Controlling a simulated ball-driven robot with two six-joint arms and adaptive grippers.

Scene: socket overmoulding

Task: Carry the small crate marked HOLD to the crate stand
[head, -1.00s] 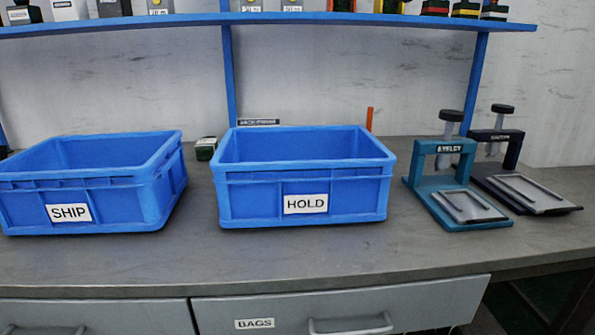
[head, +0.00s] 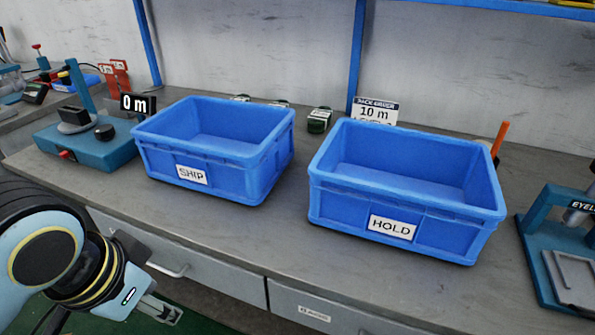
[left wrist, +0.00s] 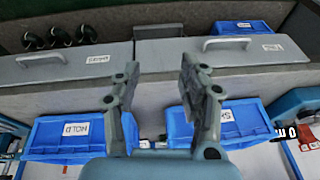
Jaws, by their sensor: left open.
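The blue crate labelled HOLD (head: 340,205) stands upright on the grey bench, right of centre in the head view. Its visible inside looks empty. In the left wrist view it shows upside down at the lower left (left wrist: 45,140). My left gripper (head: 165,308) is low at the left in the head view, in front of the bench and well apart from the crate. In the left wrist view its fingers (left wrist: 160,68) are spread with nothing held between them. My right gripper is not in view. I cannot make out a crate stand.
A similar blue crate labelled SHIP (head: 235,182) stands left of HOLD, with a gap between. A small dark green item (head: 319,120) sits behind that gap. A blue press (head: 560,240) stands to the right, and a teal device (head: 85,145) to the left. Drawers line the bench front.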

